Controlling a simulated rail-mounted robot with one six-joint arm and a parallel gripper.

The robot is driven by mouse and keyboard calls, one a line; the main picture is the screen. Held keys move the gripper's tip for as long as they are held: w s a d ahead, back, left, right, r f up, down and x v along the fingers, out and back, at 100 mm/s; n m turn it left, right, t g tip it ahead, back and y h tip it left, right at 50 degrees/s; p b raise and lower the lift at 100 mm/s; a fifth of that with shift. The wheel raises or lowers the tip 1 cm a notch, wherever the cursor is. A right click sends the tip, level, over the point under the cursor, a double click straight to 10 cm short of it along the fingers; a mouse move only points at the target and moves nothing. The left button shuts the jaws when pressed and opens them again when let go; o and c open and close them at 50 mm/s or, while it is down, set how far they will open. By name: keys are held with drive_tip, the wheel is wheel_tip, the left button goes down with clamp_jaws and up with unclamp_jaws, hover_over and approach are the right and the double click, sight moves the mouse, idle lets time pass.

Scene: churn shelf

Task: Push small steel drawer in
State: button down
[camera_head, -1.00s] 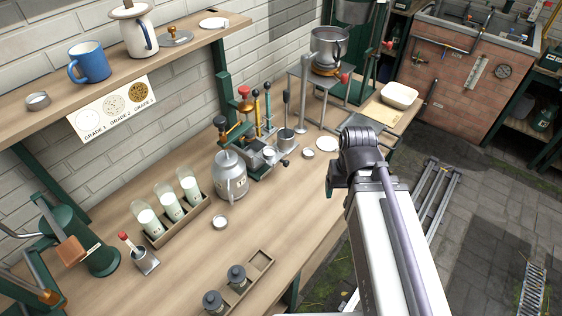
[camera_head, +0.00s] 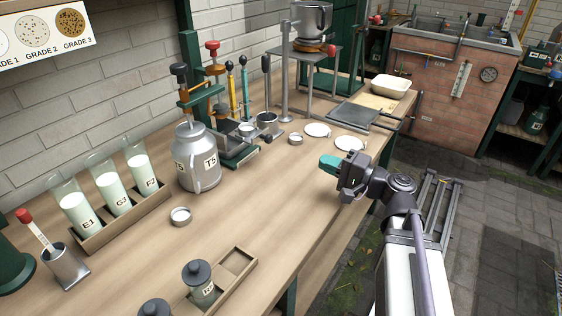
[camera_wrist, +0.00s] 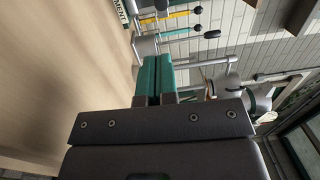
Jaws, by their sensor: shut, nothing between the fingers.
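My gripper (camera_head: 329,163) has teal fingers and hangs over the right front part of the wooden bench, apart from the things on it. In the wrist view its fingers (camera_wrist: 157,80) lie side by side, shut and empty. I cannot make out a small steel drawer for certain in either view. A flat dark grey plate (camera_head: 353,116) lies at the back right of the bench, near a metal stand (camera_head: 335,60) with a steel pot (camera_head: 312,17) on top.
A steel churn (camera_head: 196,165) and a green press (camera_head: 205,100) stand left of my gripper. White dishes (camera_head: 350,143) lie just behind it. Milk tubes (camera_head: 110,195) stand in a rack at left. The bench front between churn and gripper is clear.

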sight(271, 140)
drive_tip(key=x, duration=1.4)
drive_tip(key=shift+a+p, duration=0.1)
drive_tip(key=shift+p, duration=0.25)
